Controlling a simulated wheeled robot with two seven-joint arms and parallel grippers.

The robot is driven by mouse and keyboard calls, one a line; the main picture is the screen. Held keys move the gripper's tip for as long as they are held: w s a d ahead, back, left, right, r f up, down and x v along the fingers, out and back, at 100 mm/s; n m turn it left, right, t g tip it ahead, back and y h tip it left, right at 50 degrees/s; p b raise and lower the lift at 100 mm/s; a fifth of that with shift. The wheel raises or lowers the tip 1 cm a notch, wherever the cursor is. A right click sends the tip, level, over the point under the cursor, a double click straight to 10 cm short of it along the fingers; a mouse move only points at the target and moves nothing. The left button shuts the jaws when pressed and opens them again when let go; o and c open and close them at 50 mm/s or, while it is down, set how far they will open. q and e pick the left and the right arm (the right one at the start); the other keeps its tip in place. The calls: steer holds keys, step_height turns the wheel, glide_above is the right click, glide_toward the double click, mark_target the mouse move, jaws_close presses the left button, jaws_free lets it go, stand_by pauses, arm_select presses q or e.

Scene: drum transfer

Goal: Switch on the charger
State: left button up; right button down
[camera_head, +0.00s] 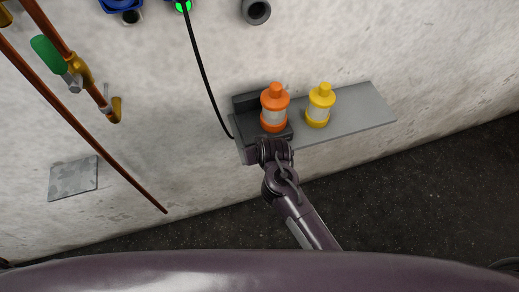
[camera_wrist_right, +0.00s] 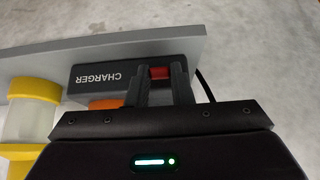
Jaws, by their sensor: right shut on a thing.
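The charger (camera_head: 246,102) is a dark box on a grey wall shelf. Its front with the white word CHARGER (camera_wrist_right: 100,78) shows upside down in the right wrist view. A red switch (camera_wrist_right: 160,72) sits at one end of that front. My right gripper (camera_wrist_right: 163,78) has its two fingers shut on the red switch. In the head view this gripper (camera_head: 268,152) is at the shelf's front edge, and the switch is hidden. My left gripper is not in view.
A yellow canister (camera_head: 320,104) stands beside the charger on the shelf (camera_head: 362,108). A black cable (camera_head: 205,75) runs from a green-lit fitting (camera_head: 183,5) down to the charger. Copper pipes with a green-handled valve (camera_head: 48,53) are at left. The shelf's right end is clear.

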steer(key=shift+f, duration=0.1)
steer(key=c, duration=1.3)
jaws_free()
steer(key=b+v, duration=0.1)
steer(key=v, duration=0.7)
